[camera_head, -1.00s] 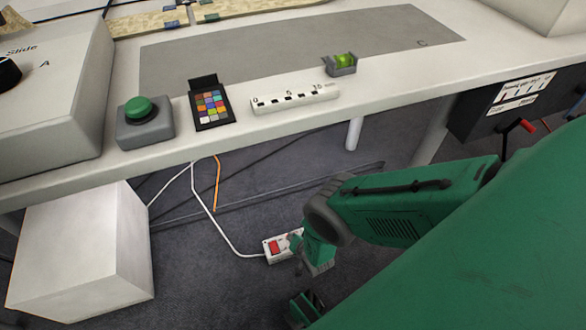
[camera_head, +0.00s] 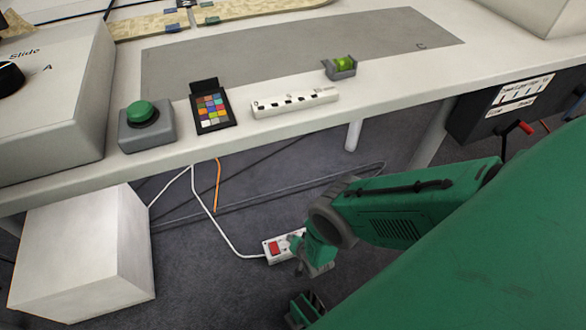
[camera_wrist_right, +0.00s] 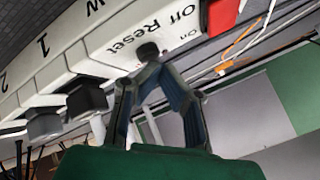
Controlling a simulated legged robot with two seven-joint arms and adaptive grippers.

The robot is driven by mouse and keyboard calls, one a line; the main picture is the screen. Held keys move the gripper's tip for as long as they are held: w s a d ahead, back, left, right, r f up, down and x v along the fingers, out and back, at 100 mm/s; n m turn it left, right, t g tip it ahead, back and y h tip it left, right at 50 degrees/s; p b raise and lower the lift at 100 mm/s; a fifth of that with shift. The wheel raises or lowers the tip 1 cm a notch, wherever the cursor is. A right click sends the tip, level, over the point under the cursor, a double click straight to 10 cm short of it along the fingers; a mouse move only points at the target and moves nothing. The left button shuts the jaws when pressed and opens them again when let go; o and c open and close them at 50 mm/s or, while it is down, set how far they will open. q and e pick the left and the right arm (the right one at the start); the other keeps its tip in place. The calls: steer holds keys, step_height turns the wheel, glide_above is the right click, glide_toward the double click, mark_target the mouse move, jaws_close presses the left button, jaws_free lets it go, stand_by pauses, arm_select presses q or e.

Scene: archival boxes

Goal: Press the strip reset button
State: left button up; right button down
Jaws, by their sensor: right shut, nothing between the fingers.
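The white power strip (camera_head: 284,245) lies on the floor below the table, with a red switch (camera_head: 274,248) at its left end. In the right wrist view the strip (camera_wrist_right: 75,45) runs diagonally, with "Off" and "Reset" printed beside the red switch (camera_wrist_right: 222,14). My right gripper (camera_wrist_right: 150,66) is shut and empty, its fingertips over the strip's face close to the "Reset" lettering. A small dark round shape at the tips may be the reset button; I cannot tell whether they touch it. The arm hides the strip's right part in the head view. My left gripper is not in view.
Dark plugs (camera_wrist_right: 87,101) stick out of the strip near my gripper. A white cable (camera_head: 208,212) and an orange cable (camera_head: 217,190) hang nearby. The table edge (camera_head: 270,127) is above; a white box (camera_head: 75,250) stands left. A green button (camera_head: 140,112) sits on the table.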

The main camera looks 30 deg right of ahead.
step_height(320, 180, up, 6)
steer(key=p, duration=0.5)
steer(key=shift+r, duration=0.1)
stand_by(0.9)
